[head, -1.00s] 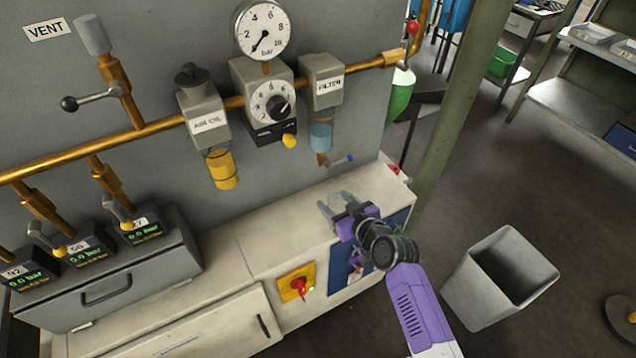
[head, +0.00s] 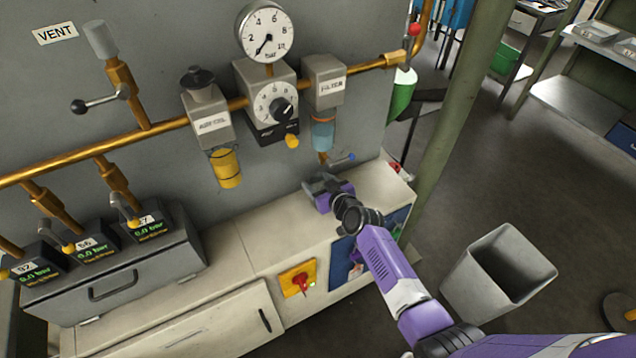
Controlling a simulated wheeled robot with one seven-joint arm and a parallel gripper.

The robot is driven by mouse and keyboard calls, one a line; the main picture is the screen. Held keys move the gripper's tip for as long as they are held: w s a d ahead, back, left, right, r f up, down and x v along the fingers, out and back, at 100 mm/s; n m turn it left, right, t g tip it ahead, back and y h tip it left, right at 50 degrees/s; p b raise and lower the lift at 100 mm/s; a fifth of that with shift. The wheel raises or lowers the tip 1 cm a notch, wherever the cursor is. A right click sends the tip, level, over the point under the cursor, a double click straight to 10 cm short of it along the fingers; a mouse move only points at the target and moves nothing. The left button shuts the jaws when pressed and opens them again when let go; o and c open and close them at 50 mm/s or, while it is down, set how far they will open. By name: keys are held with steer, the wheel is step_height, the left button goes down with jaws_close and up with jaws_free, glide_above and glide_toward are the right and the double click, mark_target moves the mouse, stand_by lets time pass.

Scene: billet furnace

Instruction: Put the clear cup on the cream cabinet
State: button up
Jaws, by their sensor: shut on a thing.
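My gripper (head: 321,186) is over the right end of the cream cabinet (head: 275,231), in front of the grey wall panel. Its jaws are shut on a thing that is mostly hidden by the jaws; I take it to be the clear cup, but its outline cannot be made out. I cannot tell whether it touches the cabinet top. The bluish see-through filter bowl (head: 323,134) hangs under the filter housing, above my gripper.
A grey drawer unit (head: 120,285) with several gauges stands on the cabinet's left. A red knob (head: 300,282) is on the cabinet front. An amber bowl (head: 226,168) hangs from the brass pipe (head: 158,128). A bin (head: 498,275) stands at right. The middle of the top is clear.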

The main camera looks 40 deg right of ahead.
steer(key=shift+f+b, duration=0.15)
steer(key=shift+b, duration=0.15)
steer(key=o, duration=1.4)
steer(key=shift+c, duration=0.2)
steer(key=shift+r+p, duration=0.25)
steer(key=shift+p, duration=0.05)
steer(key=v, duration=1.2)
steer(key=s+a, duration=1.4)
steer(key=s, duration=0.1)
steer(key=s+a+r+n+t+y, duration=0.1)
steer(key=s+a+r+y, duration=0.1)
steer(key=s+r, duration=0.6)
steer(key=s+a+r+n+y, duration=0.1)
steer(key=s+a+r+n, duration=0.1)
steer(key=s+a+r, duration=0.3)
steer(key=s+r, duration=0.3)
steer(key=shift+a+r+t+y+b, duration=0.25)
steer(key=shift+a+t+y+b, duration=0.1)
steer(key=shift+t+y, duration=0.05)
